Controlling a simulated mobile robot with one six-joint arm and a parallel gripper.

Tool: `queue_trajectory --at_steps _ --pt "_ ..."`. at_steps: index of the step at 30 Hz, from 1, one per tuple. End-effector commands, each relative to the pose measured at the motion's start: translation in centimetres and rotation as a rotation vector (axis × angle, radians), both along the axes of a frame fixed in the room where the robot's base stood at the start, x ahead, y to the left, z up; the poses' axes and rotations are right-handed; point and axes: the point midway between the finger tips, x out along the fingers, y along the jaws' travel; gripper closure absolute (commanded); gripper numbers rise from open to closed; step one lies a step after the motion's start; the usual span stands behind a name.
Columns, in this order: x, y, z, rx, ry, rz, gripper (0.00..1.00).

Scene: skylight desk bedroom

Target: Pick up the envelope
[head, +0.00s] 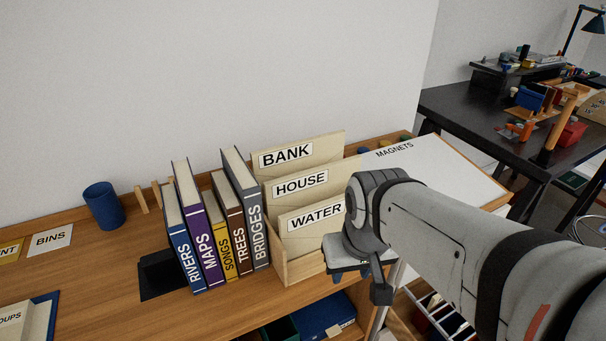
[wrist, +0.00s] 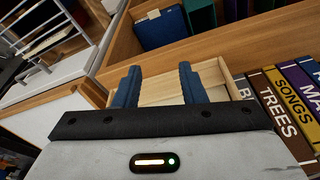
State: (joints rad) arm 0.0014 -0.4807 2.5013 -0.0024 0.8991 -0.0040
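Several cream envelopes stand in stepped rows in a wooden holder (head: 297,269) in the head view. Their labels read BANK (head: 287,155), HOUSE (head: 301,184) and WATER (head: 314,215). The task names no label. My gripper (wrist: 159,68) shows two blue fingers standing apart in the wrist view, over pale wood-coloured strips of the holder (wrist: 228,78). I cannot tell whether an envelope edge lies between the fingers. In the head view my arm hides the holder's right front part, and the gripper is mostly covered at its lower right.
Upright books (head: 213,222) stand close against the holder's left side. A magnet board (head: 432,166) lies to the right. A blue cup (head: 103,205) stands at the left. An open shelf with a blue box (head: 322,314) is below the desk edge.

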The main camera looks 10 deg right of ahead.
Motion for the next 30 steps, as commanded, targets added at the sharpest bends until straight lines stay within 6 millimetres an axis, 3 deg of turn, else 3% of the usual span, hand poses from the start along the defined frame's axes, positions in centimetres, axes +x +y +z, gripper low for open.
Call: queue_trajectory --at_steps 5,8,19,24,30 --pt "0.8 0.5 1.3 -0.02 0.012 0.083 0.63" --pt "2.1 0.7 3.2 -0.054 0.036 0.251 0.63" --pt "9.5 1.0 10.8 -0.179 0.132 1.212 0.63" --pt "12.3 1.1 12.8 -0.2 0.151 1.584 0.63" --pt "14.0 1.1 13.6 -0.206 0.155 1.824 0.63"
